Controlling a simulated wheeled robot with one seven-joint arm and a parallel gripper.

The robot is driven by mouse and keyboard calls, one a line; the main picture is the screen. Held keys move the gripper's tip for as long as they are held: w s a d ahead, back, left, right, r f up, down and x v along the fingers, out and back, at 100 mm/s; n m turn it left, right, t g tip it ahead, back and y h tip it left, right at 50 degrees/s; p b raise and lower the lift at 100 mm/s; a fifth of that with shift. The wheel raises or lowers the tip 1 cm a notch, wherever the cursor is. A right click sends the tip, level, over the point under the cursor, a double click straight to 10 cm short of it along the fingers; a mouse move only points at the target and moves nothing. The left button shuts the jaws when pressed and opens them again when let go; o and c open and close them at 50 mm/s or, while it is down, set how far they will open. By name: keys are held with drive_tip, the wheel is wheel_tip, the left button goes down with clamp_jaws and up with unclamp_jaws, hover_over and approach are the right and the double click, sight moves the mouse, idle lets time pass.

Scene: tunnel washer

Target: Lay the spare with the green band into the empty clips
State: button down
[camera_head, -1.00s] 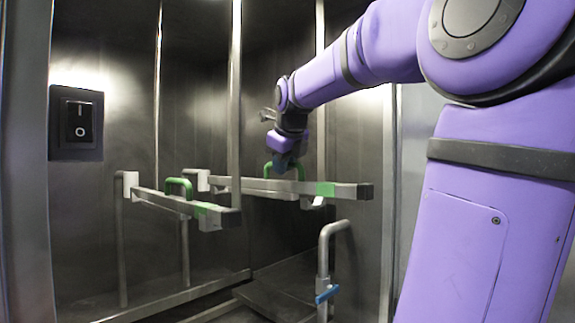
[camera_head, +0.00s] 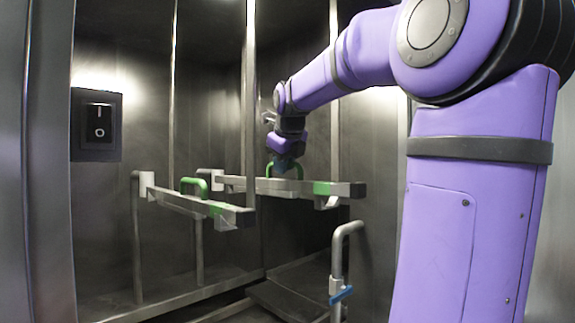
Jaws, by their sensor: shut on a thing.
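A grey bar with a green band (camera_head: 321,188) and a green loop handle (camera_head: 297,171) lies roughly level inside the washer. My gripper (camera_head: 286,164) is shut on that handle from above; the fingertips are small and partly hidden. White clips show at the bar's far left end (camera_head: 209,178) and under its right part (camera_head: 327,202). I cannot tell whether the bar is seated in them or just above. A second grey bar (camera_head: 232,213) with a green handle (camera_head: 194,186) and a green band lies at the left, with white clips (camera_head: 147,184) at its far end and near its front end.
A bent grey pipe (camera_head: 343,235) with a blue lever (camera_head: 341,295) stands in front of the right bar. A thin upright rod (camera_head: 248,110) stands between the bars. A black switch (camera_head: 98,122) is on the left wall.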

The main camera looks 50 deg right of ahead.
drive_tip(key=shift+w+d, duration=0.15)
drive_tip(key=shift+w, duration=2.4)
drive_tip(key=shift+w+d, duration=0.1)
drive_tip(key=shift+w, duration=2.45)
drive_tip(key=d+f, duration=0.3)
drive_tip(key=d, duration=0.5)
drive_tip(key=shift+s+f, duration=0.25)
drive_tip(key=shift+f, duration=0.1)
drive_tip(key=c, duration=1)
unclamp_jaws()
drive_tip(key=v, duration=1)
drive_tip(key=shift+s+a+r, duration=0.1)
drive_tip(key=shift+s+r, duration=0.05)
drive_tip(key=shift+r, duration=0.15)
